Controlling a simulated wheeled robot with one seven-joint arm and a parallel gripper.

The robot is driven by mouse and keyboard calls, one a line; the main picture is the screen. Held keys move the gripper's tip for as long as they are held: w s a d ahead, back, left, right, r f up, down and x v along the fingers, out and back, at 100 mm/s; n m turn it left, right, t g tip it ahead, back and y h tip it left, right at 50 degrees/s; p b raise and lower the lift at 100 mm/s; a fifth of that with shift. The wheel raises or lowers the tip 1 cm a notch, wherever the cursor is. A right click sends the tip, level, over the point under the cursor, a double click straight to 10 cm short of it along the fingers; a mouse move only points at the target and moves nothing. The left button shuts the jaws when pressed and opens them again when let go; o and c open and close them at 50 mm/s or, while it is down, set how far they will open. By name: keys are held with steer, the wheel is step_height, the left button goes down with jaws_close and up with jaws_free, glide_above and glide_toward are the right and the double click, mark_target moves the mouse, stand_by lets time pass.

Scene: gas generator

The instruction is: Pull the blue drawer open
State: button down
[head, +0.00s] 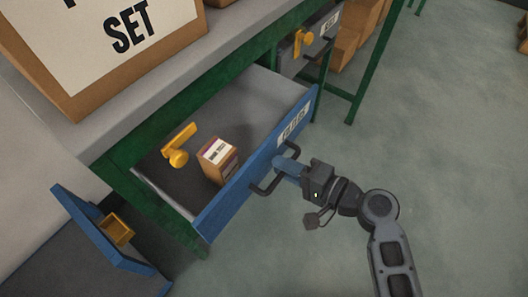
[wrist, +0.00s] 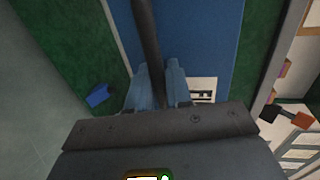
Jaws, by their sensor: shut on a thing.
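The blue drawer (head: 225,207) under the workbench is pulled out, its grey inside showing. Its blue front carries a dark bar handle (head: 265,187) and a white label. My gripper (head: 279,166) is at the handle with its blue fingers shut on it. In the wrist view the blue fingers (wrist: 158,85) close around the dark handle (wrist: 148,35), with the blue drawer front (wrist: 200,40) behind. Part of the handle is hidden by the fingers.
Inside the drawer lie a small brown box (head: 212,167) and a yellow tool (head: 178,150). Another drawer (head: 310,50) with a yellow thing at its front is at upper right. A blue panel (head: 95,225) stands at lower left. The floor to the right is clear.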

steer(key=f+v, duration=0.2)
steer(key=v, duration=0.8)
steer(key=shift+s+d, duration=0.3)
steer(key=shift+f, duration=0.1)
steer(key=c, duration=1.2)
jaws_free()
steer(key=shift+p, duration=0.3)
steer(key=v, duration=0.7)
steer(key=shift+s+d+p, duration=0.15)
steer(key=shift+d+p, duration=0.15)
steer(key=shift+d, duration=0.05)
